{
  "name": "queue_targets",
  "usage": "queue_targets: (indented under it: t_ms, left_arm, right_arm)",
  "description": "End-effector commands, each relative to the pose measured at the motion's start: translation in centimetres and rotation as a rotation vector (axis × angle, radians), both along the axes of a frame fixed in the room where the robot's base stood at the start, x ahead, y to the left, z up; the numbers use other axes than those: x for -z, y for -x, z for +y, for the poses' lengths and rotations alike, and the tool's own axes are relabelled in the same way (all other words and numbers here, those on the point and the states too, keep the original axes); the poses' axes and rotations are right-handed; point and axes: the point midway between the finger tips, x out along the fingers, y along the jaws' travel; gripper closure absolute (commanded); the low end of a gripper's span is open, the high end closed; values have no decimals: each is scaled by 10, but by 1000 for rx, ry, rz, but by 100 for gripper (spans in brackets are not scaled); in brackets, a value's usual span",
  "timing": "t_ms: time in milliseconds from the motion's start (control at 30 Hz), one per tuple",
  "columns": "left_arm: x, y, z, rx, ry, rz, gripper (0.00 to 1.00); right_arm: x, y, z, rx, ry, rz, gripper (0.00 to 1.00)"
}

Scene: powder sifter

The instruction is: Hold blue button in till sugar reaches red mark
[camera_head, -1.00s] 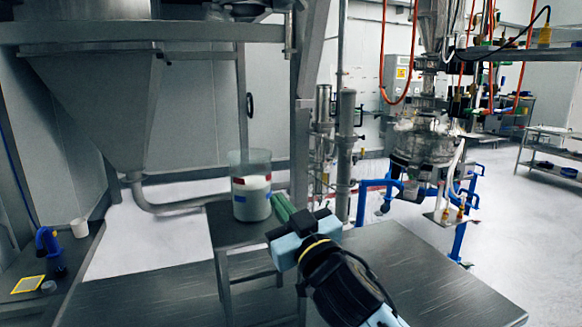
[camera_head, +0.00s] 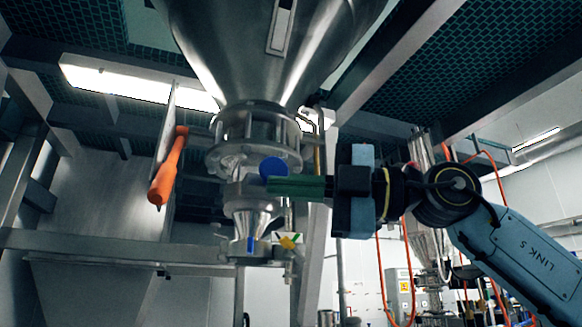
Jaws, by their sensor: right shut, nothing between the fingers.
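A round blue button (camera_head: 273,169) sits on the metal valve assembly (camera_head: 252,140) below a large steel hopper (camera_head: 270,50). My right gripper (camera_head: 272,186) comes in from the right with its green fingers shut and empty. Its fingertips overlap the lower edge of the button in this view; I cannot tell whether they press it or are only in front of it. The sugar container and its red mark are out of view. My left gripper is not in view.
An orange handle (camera_head: 168,166) hangs left of the valve. A steel outlet cone (camera_head: 252,215) is below the button. A metal frame beam (camera_head: 110,247) crosses at lower left, and orange hoses (camera_head: 381,275) hang behind my right arm.

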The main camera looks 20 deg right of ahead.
Motion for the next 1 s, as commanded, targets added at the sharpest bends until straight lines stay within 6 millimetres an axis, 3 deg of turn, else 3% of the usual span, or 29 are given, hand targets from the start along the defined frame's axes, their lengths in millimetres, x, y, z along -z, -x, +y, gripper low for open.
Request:
queue_targets:
  t_ms: [33,200,400,767,1000]
  left_arm:
    - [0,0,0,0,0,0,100]
    - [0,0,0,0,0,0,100]
    - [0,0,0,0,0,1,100]
    - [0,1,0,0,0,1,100]
    - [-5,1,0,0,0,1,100]
  right_arm:
    - [-18,11,-18,61,29,-10,100]
    - [-47,34,-66,227,84,21,100]
    - [-61,49,-94,319,91,48,100]
    - [-62,50,-96,326,92,51,100]
    - [-62,35,-79,324,95,52,100]
